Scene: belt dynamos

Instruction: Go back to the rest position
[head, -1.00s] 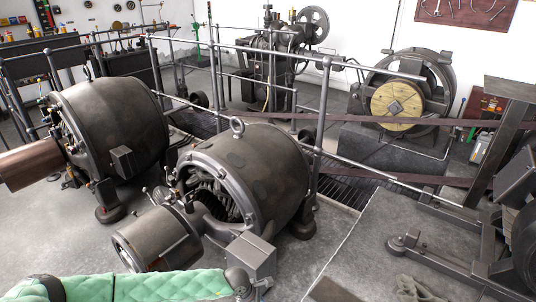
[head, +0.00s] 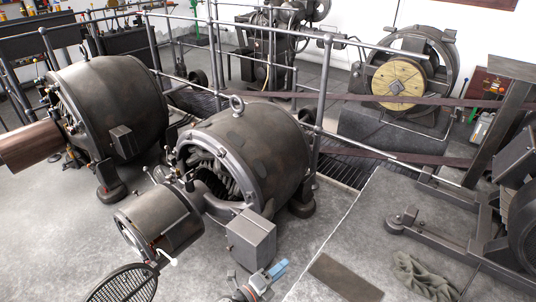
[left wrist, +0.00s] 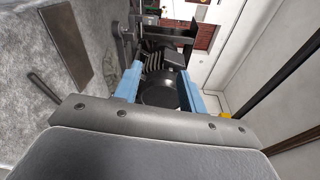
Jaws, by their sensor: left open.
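My left gripper (head: 268,279) is at the bottom middle of the head view, near the grey box in front of the nearer dynamo (head: 245,150). It appears apart from that box. In the left wrist view its two blue fingers (left wrist: 160,75) stand apart with nothing held. A dark round machine part shows beyond the gap. My right gripper is in neither view.
A second dynamo (head: 110,115) stands to the left. Metal railings (head: 322,100) run behind both. A wheel with a yellow face (head: 398,84) stands at the back. A mat (head: 345,278) and a crumpled cloth (head: 425,275) lie on the floor at the lower right.

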